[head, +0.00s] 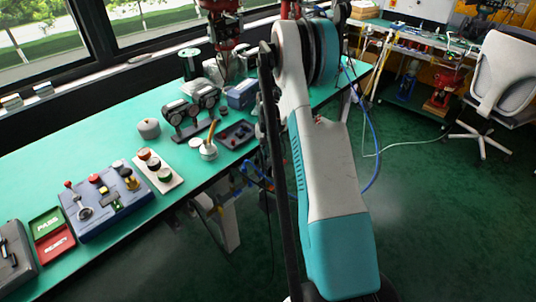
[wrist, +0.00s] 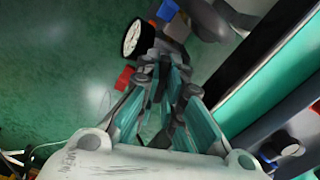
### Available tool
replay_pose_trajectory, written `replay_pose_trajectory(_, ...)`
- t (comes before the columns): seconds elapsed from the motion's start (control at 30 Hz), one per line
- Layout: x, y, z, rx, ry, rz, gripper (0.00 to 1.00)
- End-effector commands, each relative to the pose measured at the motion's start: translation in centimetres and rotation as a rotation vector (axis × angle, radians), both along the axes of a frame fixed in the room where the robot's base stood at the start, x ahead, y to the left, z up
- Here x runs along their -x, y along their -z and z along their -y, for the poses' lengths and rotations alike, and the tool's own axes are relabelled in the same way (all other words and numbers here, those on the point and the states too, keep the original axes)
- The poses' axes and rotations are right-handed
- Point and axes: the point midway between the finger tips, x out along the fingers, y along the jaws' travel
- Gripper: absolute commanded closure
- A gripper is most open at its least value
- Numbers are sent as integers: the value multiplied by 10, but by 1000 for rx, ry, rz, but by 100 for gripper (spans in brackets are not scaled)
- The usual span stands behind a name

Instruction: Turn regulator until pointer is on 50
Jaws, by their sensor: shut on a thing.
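In the wrist view the gauge (wrist: 132,38) has a black rim and a white dial seen at a slant. Its pointer and numbers are too small to read. My gripper (wrist: 160,64) is beside and just below the gauge in the picture. Its fingers are closed together on a dark grey part, which I take to be the regulator knob; the fingers mostly hide it. A grey block (wrist: 176,30), a blue part (wrist: 168,10) and a red part (wrist: 124,78) are close to the fingertips. In the head view my own arm hides my gripper.
A white chair (head: 503,75) stands at the right. The green floor (head: 430,220) is largely clear.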

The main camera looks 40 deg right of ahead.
Motion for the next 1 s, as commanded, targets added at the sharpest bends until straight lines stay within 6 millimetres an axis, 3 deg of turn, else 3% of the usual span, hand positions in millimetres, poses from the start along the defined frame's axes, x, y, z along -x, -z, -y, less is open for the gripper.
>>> replay_pose_trajectory(0.33,0,0,0,0,43,0,100)
replay_pose_trajectory(0.43,0,0,0,0,43,0,72)
replay_pose_trajectory(0.8,0,-2,0,0,42,0,72)
replay_pose_trajectory(1.0,0,-25,0,0,42,0,72)
